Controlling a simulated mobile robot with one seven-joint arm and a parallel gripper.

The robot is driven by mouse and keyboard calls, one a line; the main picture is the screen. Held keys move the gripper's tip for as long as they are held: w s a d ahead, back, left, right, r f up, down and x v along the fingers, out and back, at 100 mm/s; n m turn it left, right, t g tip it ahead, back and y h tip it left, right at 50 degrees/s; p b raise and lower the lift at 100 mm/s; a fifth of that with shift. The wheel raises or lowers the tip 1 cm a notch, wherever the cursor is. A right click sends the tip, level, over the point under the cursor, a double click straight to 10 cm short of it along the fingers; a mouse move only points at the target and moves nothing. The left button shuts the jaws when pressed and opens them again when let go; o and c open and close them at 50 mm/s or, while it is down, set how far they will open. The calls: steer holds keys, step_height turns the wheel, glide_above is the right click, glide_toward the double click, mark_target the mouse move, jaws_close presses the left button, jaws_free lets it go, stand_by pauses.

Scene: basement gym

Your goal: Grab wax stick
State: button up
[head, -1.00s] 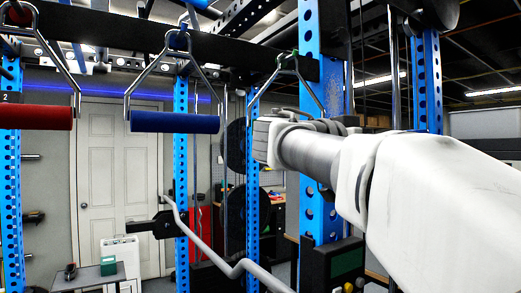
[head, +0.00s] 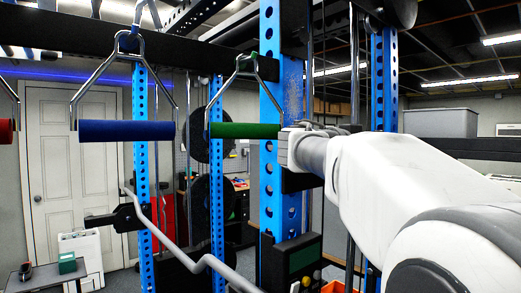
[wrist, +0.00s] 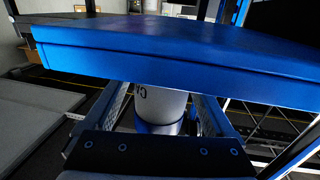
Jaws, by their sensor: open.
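In the wrist view, a white cylinder (wrist: 160,104) with a dark letter and a blue lower band shows between the fingers of my gripper (wrist: 163,112). It looks like the wax stick, but its upper part is hidden behind a blue padded slab (wrist: 180,52). My gripper is open, with one finger on each side of the cylinder. I cannot tell whether either finger touches it. In the head view my arm reaches in from the right, and neither the fingers nor the cylinder can be made out there.
The blue slab spans the wrist view close ahead of the fingers. In the head view, a blue handle (head: 127,131) and a green handle (head: 244,131) hang from a dark bar. Blue rack uprights (head: 270,150) stand near my arm. A bent grey bar (head: 180,255) crosses below.

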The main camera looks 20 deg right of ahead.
jaws_close()
stand_by(0.3)
steer(key=shift+r, duration=0.1)
